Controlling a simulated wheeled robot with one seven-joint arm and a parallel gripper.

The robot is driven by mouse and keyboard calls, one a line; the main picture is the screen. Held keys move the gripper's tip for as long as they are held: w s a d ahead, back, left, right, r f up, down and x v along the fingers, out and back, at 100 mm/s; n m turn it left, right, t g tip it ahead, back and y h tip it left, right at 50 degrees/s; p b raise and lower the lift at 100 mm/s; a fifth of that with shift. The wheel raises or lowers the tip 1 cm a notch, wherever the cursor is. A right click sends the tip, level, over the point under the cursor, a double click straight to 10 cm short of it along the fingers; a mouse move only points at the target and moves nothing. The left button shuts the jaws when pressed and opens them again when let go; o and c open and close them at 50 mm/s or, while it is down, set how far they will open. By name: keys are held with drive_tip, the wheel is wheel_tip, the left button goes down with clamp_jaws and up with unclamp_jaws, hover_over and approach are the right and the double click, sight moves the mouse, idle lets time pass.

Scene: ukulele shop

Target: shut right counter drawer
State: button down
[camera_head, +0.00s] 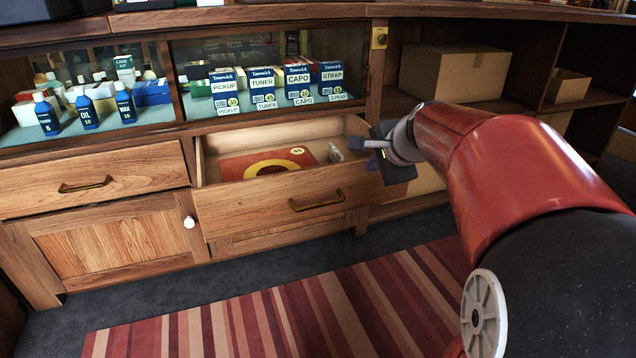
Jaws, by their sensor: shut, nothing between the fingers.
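The right counter drawer (265,205) is pulled open under the glass display. It has a wooden front with a dark bar handle (318,201). Inside lie a flat red item with a yellow ring (236,163) and a small pale object (335,152). My gripper (372,146) is shut and empty. In the picture it is at the drawer's right end, above the front's right corner. Whether it touches the drawer, I cannot tell. My red and black arm reaches in from the right and hides part of the shelving behind it.
The left drawer (100,178) is shut, above a cabinet door (110,241) with a white knob. Boxes and bottles stand behind glass above. Cardboard boxes (452,72) sit on open shelves at right. A striped rug (270,315) covers the clear floor in front.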

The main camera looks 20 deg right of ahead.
drive_tip(key=b, duration=0.1)
approach(345, 168)
drive_tip(key=x, duration=0.5)
drive_tip(key=shift+f, duration=0.45)
drive_tip(key=shift+w, duration=0.35)
drive_tip(key=shift+a, duration=0.1)
